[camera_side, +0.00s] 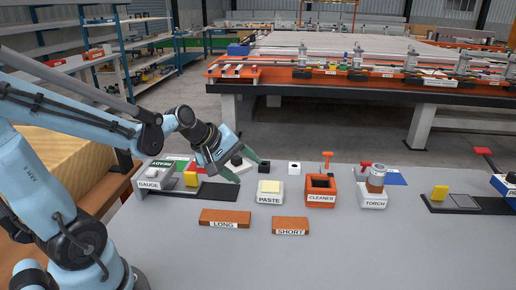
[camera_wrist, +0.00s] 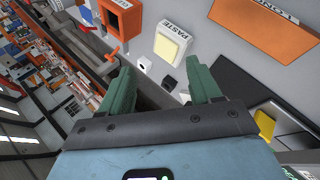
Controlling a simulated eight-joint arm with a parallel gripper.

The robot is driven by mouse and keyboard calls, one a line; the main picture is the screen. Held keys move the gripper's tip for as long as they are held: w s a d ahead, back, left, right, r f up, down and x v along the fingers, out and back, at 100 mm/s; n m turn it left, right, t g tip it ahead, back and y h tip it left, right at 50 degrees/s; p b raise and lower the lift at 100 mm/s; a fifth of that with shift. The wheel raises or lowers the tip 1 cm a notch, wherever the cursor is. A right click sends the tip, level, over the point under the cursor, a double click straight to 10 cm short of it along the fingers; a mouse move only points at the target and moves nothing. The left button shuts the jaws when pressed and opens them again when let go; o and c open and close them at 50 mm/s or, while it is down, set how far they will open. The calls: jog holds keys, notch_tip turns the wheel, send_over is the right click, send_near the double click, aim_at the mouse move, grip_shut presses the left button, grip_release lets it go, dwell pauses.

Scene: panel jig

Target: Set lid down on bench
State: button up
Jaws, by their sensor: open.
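My gripper (camera_side: 251,170) is open, its two green fingers spread above the grey bench (camera_side: 330,258). In the wrist view the fingers (camera_wrist: 160,68) are apart with nothing held between them. I cannot pick out a lid for certain.
A black block (camera_side: 264,167) and a white block (camera_side: 294,168) stand behind the paste box. The orange cleaner box (camera_side: 321,197) and torch (camera_side: 374,190) stand to the right. LONG (camera_side: 225,217) and SHORT (camera_side: 290,226) orange bars lie in front. The front bench is clear.

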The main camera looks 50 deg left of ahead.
jog(key=s+d+r+m+y, duration=0.1)
jog(key=s+d+m, duration=0.6)
jog(key=m, duration=0.7)
jog(key=shift+r+g, duration=0.3)
jog(key=shift+g, duration=0.1)
jog(key=shift+d, duration=0.1)
jog(key=shift+o, duration=1.3)
jog(key=o, duration=0.4)
jog(key=w+a+r, duration=0.1)
jog(key=a, duration=0.1)
jog(key=w+a+r+n+y, duration=0.1)
jog(key=a, duration=0.1)
jog(key=a+r+n+g, duration=0.1)
jog(key=a, duration=0.1)
jog(key=shift+w+a+r+y, duration=0.2)
jog(key=shift+w+r+y, duration=0.15)
jog(key=shift+w+y, duration=0.05)
jog(key=shift+o, duration=0.2)
jog(key=a+r+n+g+y, duration=0.1)
jog(key=a+r+n+g, duration=0.15)
jog(key=a, duration=0.85)
jog(key=a+r+n+g+y, duration=0.1)
jog(key=a+r+n, duration=0.25)
jog(key=a, duration=0.65)
jog(key=x, duration=1)
jog(key=shift+w+n, duration=0.3)
jog(key=shift+w, duration=0.1)
